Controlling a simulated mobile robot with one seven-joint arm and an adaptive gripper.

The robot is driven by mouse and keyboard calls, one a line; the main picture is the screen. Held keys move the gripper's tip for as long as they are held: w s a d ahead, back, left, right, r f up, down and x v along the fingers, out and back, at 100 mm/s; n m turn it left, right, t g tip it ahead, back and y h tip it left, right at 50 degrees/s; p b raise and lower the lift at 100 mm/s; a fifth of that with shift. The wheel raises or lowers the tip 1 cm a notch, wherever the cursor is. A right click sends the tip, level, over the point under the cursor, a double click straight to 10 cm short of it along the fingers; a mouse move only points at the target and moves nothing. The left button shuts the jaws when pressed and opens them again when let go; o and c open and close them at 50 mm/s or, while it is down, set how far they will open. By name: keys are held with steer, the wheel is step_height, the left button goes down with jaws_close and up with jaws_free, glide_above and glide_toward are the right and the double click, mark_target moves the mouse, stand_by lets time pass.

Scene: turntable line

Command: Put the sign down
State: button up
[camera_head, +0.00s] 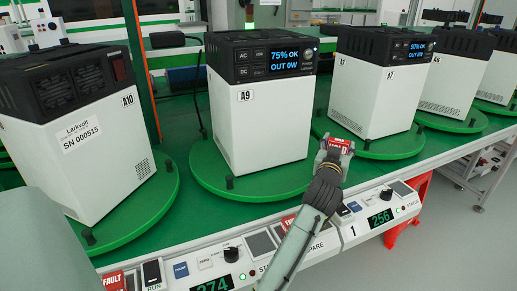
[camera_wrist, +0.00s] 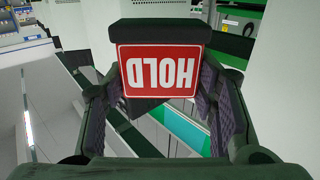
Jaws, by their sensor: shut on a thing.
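The sign (camera_wrist: 161,72) is a red plate with white HOLD lettering, upside down in the wrist view, with a dark block behind its edges. My gripper (camera_wrist: 157,95) is shut on it, one dark-padded finger at each side. In the head view the sign (camera_head: 341,143) is a small red patch at the tip of my gripper (camera_head: 334,151). My gripper is in front of the gap between unit A9 (camera_head: 262,125) and unit A7 (camera_head: 375,95), above the line's front edge. Whether the sign touches anything beneath is unclear.
White power units stand on round green turntables (camera_head: 210,175) along the green line. Unit A10 (camera_head: 75,140) is at the left. A control panel (camera_head: 365,220) with displays, knobs and switches runs along the front edge.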

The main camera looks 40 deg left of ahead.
steer(key=shift+y, duration=0.3)
steer(key=s+a, duration=0.3)
steer(key=shift+a+f, duration=0.3)
steer(key=shift+a, duration=0.1)
steer(key=s+a+b, duration=0.1)
steer(key=s+a, duration=0.1)
steer(key=s, duration=0.2)
steer(key=s+a+f+b, duration=0.1)
steer(key=s+a, duration=0.1)
steer(key=s, duration=0.2)
steer(key=s+a+b, duration=0.2)
steer(key=s+a, duration=0.1)
steer(key=s, duration=0.1)
steer(key=shift+s+f, duration=0.15)
steer(key=shift+s, duration=0.1)
step_height(320, 180, down, 4)
steer(key=shift+r+b, duration=0.2)
steer(key=shift+b, duration=0.65)
steer(key=shift+r, duration=0.1)
steer(key=shift+f, duration=0.2)
steer(key=o, duration=0.9)
steer(key=shift+r, duration=0.2)
